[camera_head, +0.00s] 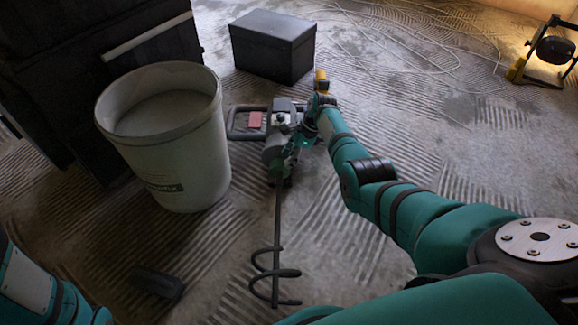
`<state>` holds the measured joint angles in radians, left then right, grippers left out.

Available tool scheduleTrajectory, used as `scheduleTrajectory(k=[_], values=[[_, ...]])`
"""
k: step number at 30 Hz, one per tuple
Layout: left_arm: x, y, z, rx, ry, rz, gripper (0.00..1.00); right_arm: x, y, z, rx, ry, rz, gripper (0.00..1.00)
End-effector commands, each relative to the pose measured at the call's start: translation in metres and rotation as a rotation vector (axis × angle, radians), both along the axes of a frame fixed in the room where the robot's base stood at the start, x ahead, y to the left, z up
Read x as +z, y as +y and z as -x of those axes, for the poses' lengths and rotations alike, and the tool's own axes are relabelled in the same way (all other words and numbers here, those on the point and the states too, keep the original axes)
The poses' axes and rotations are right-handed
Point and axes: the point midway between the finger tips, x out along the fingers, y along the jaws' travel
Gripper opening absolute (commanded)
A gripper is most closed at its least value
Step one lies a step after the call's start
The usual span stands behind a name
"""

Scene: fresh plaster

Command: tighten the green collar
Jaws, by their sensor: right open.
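The green collar (282,168) shows at the top of the shaft, small and partly hidden. My right gripper (297,143) is open close to the right side of the mixer's lower body, near the collar; I cannot tell whether it touches. My left arm shows at the lower left, but its gripper is out of view.
A large pale bucket (180,165) stands left of the mixer. A dark box (272,48) sits behind it. A small dark block (158,283) lies on the ridged floor. A work lamp (552,48) stands at the far right, with a cable across the floor.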

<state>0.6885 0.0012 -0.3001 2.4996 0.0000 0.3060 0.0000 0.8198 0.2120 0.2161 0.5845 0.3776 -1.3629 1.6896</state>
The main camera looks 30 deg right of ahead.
Motion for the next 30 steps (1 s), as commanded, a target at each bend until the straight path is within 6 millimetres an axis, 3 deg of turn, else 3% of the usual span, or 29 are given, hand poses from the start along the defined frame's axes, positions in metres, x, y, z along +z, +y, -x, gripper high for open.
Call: scheduleTrajectory(k=[3, 14, 23, 30], values=[[-0.0103, -0.0002, 0.0017, 0.001, -0.005, 0.0, 0.4, -0.0125, 0.004, -0.0018, 0.0, 0.001, 0.0, 0.4], [-0.0104, -0.0003, 0.0026, 0.001, -0.008, -0.001, 0.4, -0.0138, 0.0054, -0.0024, 0.0, 0.001, 0.0, 0.4], [-0.0105, -0.0004, 0.0028, 0.0, -0.009, -0.001, 0.4, -0.0139, 0.0052, -0.0023, 0.0, 0.001, 0.0, 0.02], [-0.0078, -0.0004, 0.0029, -0.001, -0.008, -0.001, 0.4, -0.0119, 0.0069, -0.0032, 0.001, 0.011, 0.02, 0.02]])
